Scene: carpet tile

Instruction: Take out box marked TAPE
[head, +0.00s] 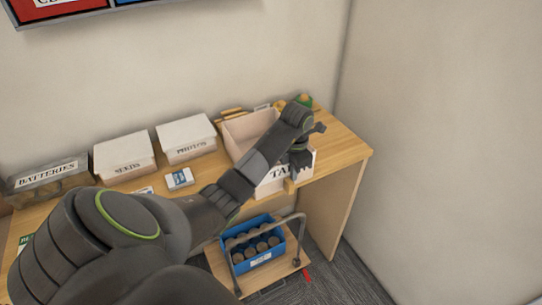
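The box marked TAPE (268,186) is an open, pale box at the right end of the wooden desk. Its front label shows "TA"; the rest is hidden behind my gripper. My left arm reaches in from the lower left across the desk. My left gripper (298,172) points down at the front wall of the box, near its right corner, and overlaps the label. The fingertips are small and dark, so I cannot tell whether they are apart or closed on the wall. My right gripper is not in view.
Lidded boxes marked PHOTOS (187,137) and SEEDS (124,157) and a clear BATTERIES box (48,178) line the desk's back. A small blue-white packet (179,179) lies before them. Below stands a trolley (222,268) with a blue crate (262,265) of cylinders. Walls bound the back and right.

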